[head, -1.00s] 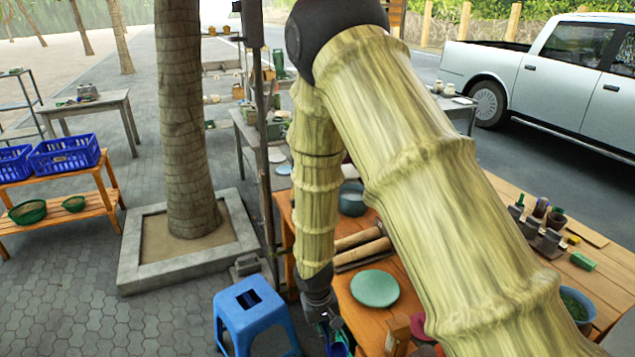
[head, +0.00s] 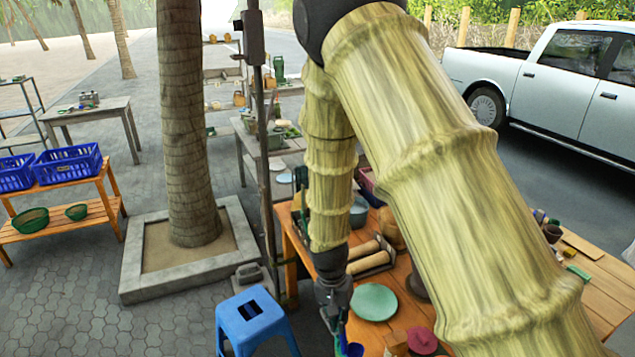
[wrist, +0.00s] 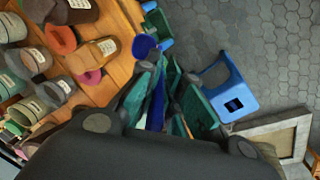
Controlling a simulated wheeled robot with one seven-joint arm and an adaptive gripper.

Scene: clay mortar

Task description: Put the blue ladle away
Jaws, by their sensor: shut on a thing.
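The blue ladle shows in the wrist view as a blue handle (wrist: 158,98) between my green-padded fingers, with a darker blue bowl (wrist: 145,46) beyond the fingertips. My gripper (wrist: 166,82) is shut on the handle. In the head view my gripper (head: 338,318) points down at the left edge of the wooden table, and the ladle's blue end (head: 353,349) shows just below it, near the bottom of the picture. The fingers hide part of the handle.
A blue stool (head: 252,312) stands left of my gripper. The wooden table (head: 392,326) carries a green plate (head: 374,302), a pink-red piece (head: 422,341) and wooden rollers. A green container (wrist: 158,24) lies beyond the ladle bowl in the wrist view. Blue crates (head: 68,163) sit on a shelf far left.

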